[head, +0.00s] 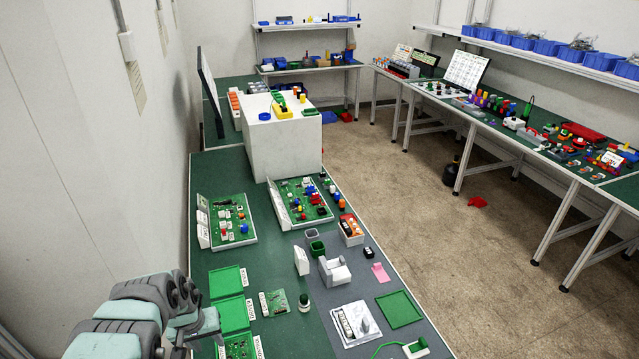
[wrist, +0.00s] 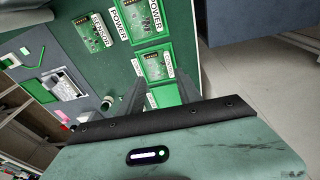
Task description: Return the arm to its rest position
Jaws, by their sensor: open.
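My arm (head: 150,312) shows in grey and pale teal at the lower left of the head view, beside the left wall and over the near left edge of the green bench (head: 285,345). My gripper (wrist: 156,82) shows in the wrist view as two dark fingers, apart, with nothing seen held between them. The fingertips are over or near these trays; I cannot tell the exact height. The gripper's fingers are not clearly seen in the head view.
A white box (head: 283,148) stands farther back on the bench. The grey wall (head: 95,150) is close on the left. Open floor (head: 420,215) lies to the right.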

